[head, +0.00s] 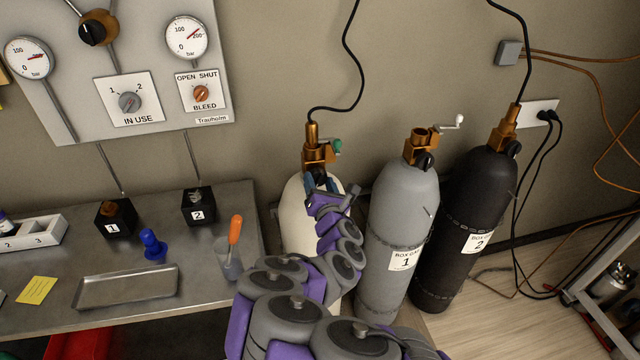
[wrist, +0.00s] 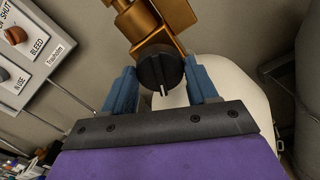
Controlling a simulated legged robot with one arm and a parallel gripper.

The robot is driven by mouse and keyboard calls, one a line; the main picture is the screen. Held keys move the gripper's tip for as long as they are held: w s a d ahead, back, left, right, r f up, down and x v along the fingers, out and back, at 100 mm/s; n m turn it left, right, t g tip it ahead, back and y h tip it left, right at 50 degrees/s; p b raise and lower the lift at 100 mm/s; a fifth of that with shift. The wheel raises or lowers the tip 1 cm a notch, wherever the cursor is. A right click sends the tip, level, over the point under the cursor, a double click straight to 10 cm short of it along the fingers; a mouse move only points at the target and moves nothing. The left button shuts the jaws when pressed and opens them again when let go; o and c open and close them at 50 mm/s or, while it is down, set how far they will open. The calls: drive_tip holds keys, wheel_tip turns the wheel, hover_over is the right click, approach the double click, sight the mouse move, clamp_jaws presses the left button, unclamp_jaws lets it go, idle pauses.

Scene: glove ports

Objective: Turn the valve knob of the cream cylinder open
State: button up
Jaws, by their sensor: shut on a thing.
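The cream cylinder (head: 297,222) stands left of the grey cylinder, partly hidden behind my arm. It also shows in the wrist view (wrist: 240,82) as a pale rounded shoulder. Its brass valve (head: 317,152) carries a black hose at the top. The black valve knob (wrist: 160,68), with a pale pointer mark, faces my gripper in the wrist view. My gripper (wrist: 161,80) has its two blue fingers on either side of the knob and is shut on it. In the head view my gripper (head: 320,186) is at the valve, and the knob is mostly hidden there.
A grey cylinder (head: 397,225) labelled 1 and a black cylinder (head: 470,215) labelled 2 stand close on the right. A metal bench (head: 50,275) with a tray, a blue knob-shaped item and a cup with an orange-handled tool is on the left. A gauge panel (head: 215,75) hangs above.

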drive_tip(key=n, duration=0.3)
drive_tip(key=shift+f+n, duration=0.25)
drive_tip(key=shift+n, duration=0.35)
drive_tip(key=o, duration=0.8)
drive_tip(key=shift+a, duration=0.1)
drive_tip(key=shift+o, duration=1.2)
drive_tip(key=shift+a, duration=0.1)
drive_tip(key=shift+r, duration=0.1)
